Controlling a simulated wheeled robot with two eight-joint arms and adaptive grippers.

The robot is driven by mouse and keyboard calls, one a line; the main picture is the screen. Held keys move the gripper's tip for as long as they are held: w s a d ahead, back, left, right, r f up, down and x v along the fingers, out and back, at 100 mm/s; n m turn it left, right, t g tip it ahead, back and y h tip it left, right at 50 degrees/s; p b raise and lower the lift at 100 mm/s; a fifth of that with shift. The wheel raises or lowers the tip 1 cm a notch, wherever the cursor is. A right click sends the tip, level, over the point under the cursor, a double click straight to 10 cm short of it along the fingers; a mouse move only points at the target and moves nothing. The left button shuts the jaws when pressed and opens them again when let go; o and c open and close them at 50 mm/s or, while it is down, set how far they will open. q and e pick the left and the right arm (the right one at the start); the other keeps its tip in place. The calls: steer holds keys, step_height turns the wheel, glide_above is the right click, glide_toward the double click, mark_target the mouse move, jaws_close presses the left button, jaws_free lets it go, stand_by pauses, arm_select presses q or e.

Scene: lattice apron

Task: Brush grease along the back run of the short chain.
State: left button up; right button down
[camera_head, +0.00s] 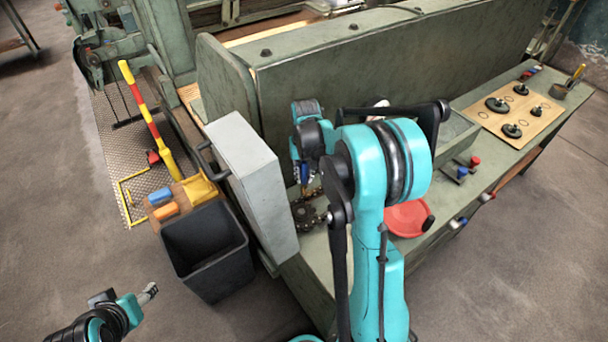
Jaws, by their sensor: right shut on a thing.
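The short chain with its dark sprockets (306,214) is low on the green machine, just right of the grey guard box. My own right arm crosses in front and hides part of this area. My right gripper (303,172) points down above the chain, small and partly hidden. It is shut on a slim tool with a blue part (305,174), which looks like the brush. Its tip is close to the chain; I cannot tell whether it touches. My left gripper (149,292) is low at the left, away from the machine; its finger gap is unclear.
A grey box-shaped guard (255,180) stands left of the chain. A red dish (408,218) sits right of my arm. A black bin (205,255) and a yellow-red lever (147,115) are left. A wooden board (512,112) with dark parts lies on the right ledge.

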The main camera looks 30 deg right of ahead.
steer(key=shift+f+b, duration=0.4)
steer(key=shift+f, duration=0.15)
steer(key=shift+d, duration=0.1)
